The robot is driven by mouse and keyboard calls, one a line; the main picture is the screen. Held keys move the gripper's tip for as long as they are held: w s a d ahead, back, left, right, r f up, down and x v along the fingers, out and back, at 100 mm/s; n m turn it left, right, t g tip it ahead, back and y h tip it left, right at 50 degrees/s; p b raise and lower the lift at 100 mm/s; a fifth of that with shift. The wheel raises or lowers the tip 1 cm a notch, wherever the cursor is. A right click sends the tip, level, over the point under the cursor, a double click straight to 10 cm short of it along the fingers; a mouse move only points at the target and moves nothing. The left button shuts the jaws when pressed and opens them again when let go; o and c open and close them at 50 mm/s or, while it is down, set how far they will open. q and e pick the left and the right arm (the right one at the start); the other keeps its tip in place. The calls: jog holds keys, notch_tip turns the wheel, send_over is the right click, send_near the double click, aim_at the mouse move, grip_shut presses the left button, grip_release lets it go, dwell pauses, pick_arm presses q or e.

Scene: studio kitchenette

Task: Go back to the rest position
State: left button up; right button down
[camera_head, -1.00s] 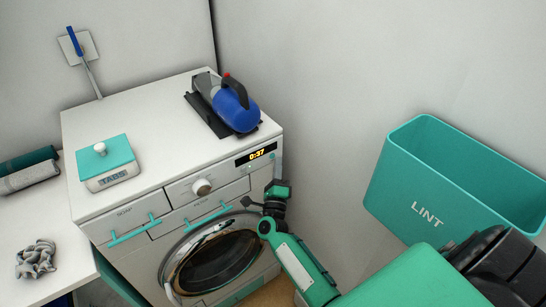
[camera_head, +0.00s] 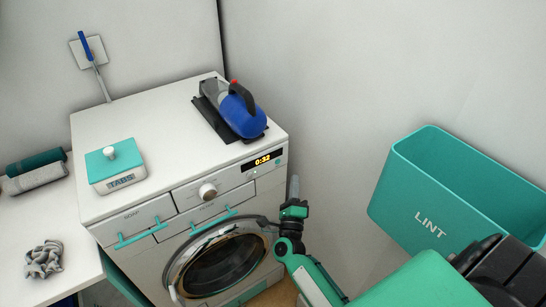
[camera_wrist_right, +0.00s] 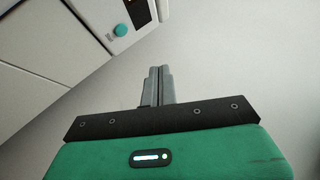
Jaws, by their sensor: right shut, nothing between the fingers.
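My right gripper (camera_head: 294,188) is at the front right corner of the washing machine (camera_head: 150,95), fingers pointing up beside the machine's right edge and apart from it. In the right wrist view its two grey fingers (camera_wrist_right: 157,86) lie together with nothing between them, against a plain wall. My right arm comes in from the lower right of the head view. My left gripper is not in view.
A blue handheld vacuum (camera_head: 236,110) and a box marked TABS (camera_head: 115,165) stand on the machine. A green LINT bin (camera_head: 440,195) is on the right wall, close to my arm. Rolled towels (camera_head: 38,177) and a grey cloth (camera_head: 43,259) lie on the left counter.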

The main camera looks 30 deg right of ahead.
jog(key=s+a+f+n+g+y, duration=0.2)
jog(key=s+a+f+n+y, duration=0.3)
jog(key=f, duration=0.7)
jog(key=s+a+f+n+g+y, duration=0.2)
jog(key=f+n+y, duration=0.2)
jog(key=f+n, duration=0.55)
jog(key=s+a+f+n+g+y, duration=0.1)
jog(key=s+a+f+n+y, duration=0.3)
jog(key=f, duration=1)
jog(key=s+f+n+g+y, duration=0.1)
jog(key=s+f+n+g, duration=0.5)
jog(key=s+f, duration=0.65)
jog(key=s+d+f+n+g, duration=0.1)
jog(key=s+f+n+g, duration=0.2)
jog(key=s, duration=0.9)
jog(key=s+f+n+g, duration=0.3)
jog(key=s+f+n, duration=0.1)
jog(key=s, duration=0.8)
jog(key=shift+s+d+f+g+h, duration=0.2)
jog(key=shift+d+f+g+h, duration=0.2)
jog(key=shift+f, duration=0.45)
